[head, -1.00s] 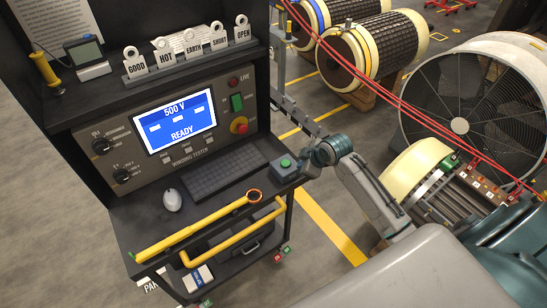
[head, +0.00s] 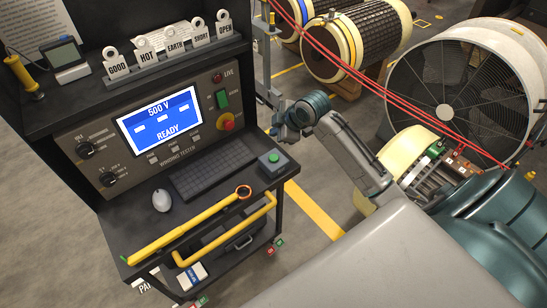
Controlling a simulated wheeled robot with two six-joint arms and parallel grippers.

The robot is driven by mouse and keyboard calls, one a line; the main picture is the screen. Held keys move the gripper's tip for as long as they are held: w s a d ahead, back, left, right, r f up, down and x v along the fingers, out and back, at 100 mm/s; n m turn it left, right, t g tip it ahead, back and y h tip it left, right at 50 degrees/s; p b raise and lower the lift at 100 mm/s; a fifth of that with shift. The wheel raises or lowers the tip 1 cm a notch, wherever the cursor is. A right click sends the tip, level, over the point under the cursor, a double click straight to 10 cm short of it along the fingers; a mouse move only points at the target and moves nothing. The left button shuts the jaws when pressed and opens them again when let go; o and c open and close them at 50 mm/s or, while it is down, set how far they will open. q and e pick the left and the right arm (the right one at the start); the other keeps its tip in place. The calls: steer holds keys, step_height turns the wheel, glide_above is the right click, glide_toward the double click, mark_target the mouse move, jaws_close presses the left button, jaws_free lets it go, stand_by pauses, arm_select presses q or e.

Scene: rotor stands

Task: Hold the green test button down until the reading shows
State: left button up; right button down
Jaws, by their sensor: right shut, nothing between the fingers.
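The green test button (head: 273,157) sits on top of a small grey box (head: 271,169) at the right end of the tester's shelf. Nothing covers the button. My right gripper (head: 279,133) is shut and empty. It shows just above the button box in the picture, apart from the button; its exact height is hard to tell. The tester screen (head: 160,119) is blue and reads "500 V" and "READY", with short dashes between. My left gripper is out of view.
A red emergency knob (head: 227,122) is on the panel. Red cables (head: 372,82) and a large fan (head: 462,80) are at right.

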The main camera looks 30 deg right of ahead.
steer(key=b, duration=0.6)
glide_above(271, 155)
steer(key=s, duration=0.2)
steer(key=f, duration=0.6)
steer(key=shift+d+f, duration=0.15)
steer(key=shift+d, duration=0.15)
steer(key=shift+f+b, duration=0.55)
steer(key=shift+f, duration=0.55)
steer(key=shift+f, duration=0.2)
steer(key=shift+f, duration=0.2)
steer(key=shift+f, duration=0.4)
stand_by(4.3)
